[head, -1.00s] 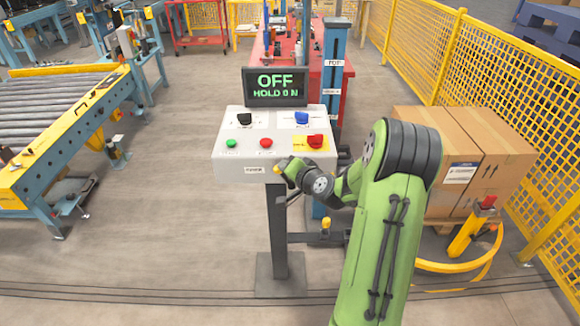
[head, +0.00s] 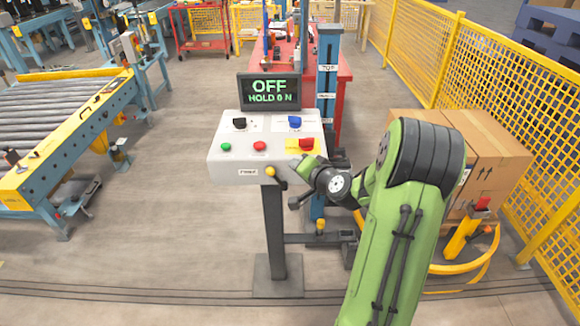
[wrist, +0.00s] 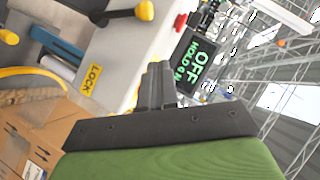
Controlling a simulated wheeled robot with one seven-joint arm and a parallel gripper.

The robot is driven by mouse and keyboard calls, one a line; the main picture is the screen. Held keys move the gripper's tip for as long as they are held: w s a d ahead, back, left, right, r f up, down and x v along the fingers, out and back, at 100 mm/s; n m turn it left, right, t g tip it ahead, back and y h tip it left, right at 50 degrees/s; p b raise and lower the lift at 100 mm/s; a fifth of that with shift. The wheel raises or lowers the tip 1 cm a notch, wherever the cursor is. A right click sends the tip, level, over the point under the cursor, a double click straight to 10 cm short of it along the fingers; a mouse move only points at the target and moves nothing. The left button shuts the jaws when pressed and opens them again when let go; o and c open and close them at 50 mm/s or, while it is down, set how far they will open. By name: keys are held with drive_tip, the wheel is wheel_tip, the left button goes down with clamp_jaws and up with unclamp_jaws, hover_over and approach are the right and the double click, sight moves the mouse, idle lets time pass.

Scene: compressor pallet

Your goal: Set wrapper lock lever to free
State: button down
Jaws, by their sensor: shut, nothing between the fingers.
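The wrapper lock lever shows in the wrist view as a black arm with a yellow knob (wrist: 145,10), on the side of the grey control box (wrist: 118,50). A yellow LOCK label (wrist: 92,78) is on the box near it.
A display (head: 270,91) reading OFF, HOLD 0 N stands behind the box. The box top has a red button (head: 260,146), a green button (head: 226,146) and several knobs. Cardboard boxes (head: 500,150) and a yellow fence (head: 490,90) stand right. Floor at left front is clear.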

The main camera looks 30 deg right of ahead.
drive_tip(key=v, duration=0.2)
drive_tip(key=a+v, duration=0.1)
drive_tip(key=v, duration=0.2)
drive_tip(key=shift+a+r, duration=0.1)
drive_tip(key=shift+r, duration=0.05)
drive_tip(key=s+a+r+n+g+y+p, duration=0.1)
drive_tip(key=s+a+r+n+g, duration=0.15)
drive_tip(key=a+n, duration=0.45)
drive_tip(key=s+a+r+n+g+y+p, duration=0.1)
drive_tip(key=s+a+r+n+g, duration=0.2)
drive_tip(key=a, duration=0.9)
drive_tip(key=s+a+r+n+g, duration=0.1)
drive_tip(key=s, duration=0.7)
drive_tip(key=s+a+r+n+g+h, duration=0.1)
drive_tip(key=s, duration=0.7)
drive_tip(key=shift+a+r+g, duration=0.2)
drive_tip(key=shift+a+g, duration=0.1)
drive_tip(key=shift+g, duration=0.05)
